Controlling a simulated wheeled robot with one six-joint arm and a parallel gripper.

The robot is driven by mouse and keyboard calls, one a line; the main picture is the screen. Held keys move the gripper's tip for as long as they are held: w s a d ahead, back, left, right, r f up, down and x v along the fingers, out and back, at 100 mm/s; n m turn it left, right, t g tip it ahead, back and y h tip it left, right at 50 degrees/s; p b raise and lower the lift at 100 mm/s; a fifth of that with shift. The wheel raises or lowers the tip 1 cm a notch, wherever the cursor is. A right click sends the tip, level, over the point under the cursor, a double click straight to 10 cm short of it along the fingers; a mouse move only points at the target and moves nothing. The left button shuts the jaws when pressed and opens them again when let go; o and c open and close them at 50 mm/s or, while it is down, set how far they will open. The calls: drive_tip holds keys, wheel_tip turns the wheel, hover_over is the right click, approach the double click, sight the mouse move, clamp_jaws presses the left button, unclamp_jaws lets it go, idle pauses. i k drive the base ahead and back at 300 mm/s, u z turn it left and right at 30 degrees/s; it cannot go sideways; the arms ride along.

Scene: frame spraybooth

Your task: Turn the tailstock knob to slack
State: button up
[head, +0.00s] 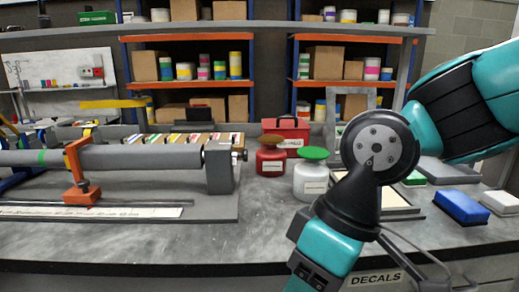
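The frame jig lies along the bench at the left, with a long grey tube (130,158) held level on it. The grey tailstock block (219,168) stands at the tube's right end. A small dark knob (244,155) shows at the block's right side; its setting is too small to read. An orange clamp (80,175) stands under the tube further left. My arm comes in from the right and bends down past the bench's front edge. My gripper is not clearly shown, and I see nothing of mine touching the knob.
A blue block (460,207) lies at the right. The bench front between the jig and my arm is clear.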

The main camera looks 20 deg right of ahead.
sight(244, 155)
drive_tip(key=k, duration=0.4)
drive_tip(key=u, duration=1.35)
drive_tip(key=i, duration=1.05)
drive_tip(key=z, duration=2.45)
